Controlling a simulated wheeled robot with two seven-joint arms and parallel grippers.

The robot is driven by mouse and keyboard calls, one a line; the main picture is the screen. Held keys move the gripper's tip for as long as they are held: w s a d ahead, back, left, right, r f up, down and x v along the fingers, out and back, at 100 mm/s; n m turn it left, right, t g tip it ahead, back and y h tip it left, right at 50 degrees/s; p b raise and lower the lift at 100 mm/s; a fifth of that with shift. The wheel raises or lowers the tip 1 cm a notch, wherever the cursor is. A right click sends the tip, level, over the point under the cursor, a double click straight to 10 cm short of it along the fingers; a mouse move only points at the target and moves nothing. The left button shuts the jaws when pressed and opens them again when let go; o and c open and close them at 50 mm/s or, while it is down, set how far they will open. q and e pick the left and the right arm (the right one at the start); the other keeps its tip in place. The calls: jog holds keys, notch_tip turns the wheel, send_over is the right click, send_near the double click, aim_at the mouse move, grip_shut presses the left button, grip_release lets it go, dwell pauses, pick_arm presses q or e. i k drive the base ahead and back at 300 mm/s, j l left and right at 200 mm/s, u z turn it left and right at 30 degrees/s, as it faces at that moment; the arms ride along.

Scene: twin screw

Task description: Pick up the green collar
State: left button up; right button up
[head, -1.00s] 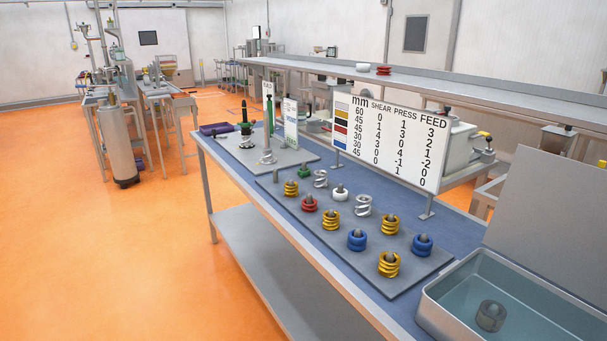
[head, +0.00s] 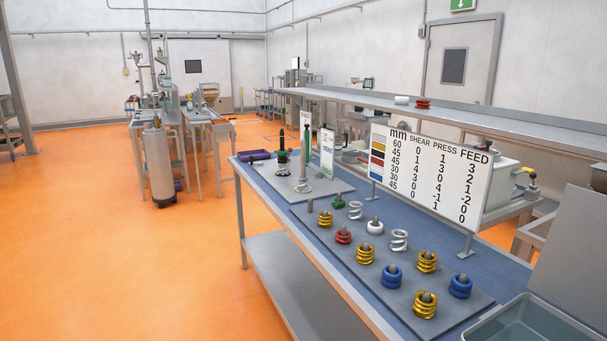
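A small green collar (head: 339,202) sits at the far-left end of the grey peg board (head: 442,332) on the workbench, in the head view. It appears to be around a short peg. Another green part shows on the dark upright post (head: 282,155) on the plate behind the board; it is too small to tell what it is. Neither of my grippers is in view.
A number sign (head: 432,178) stands behind the board. A grey bin (head: 530,325) is at near right. Orange floor (head: 140,270) is clear at left.

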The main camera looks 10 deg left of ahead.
aim_at(336, 205)
jog(key=i+j, duration=0.7)
jog(key=i, duration=0.25)
jog(key=i+j+z, duration=0.15)
jog(key=i+j, duration=0.55)
jog(key=i, duration=0.3)
jog(key=i+j, duration=0.8)
jog(key=i+l+z, duration=0.05)
jog(key=i, duration=0.05)
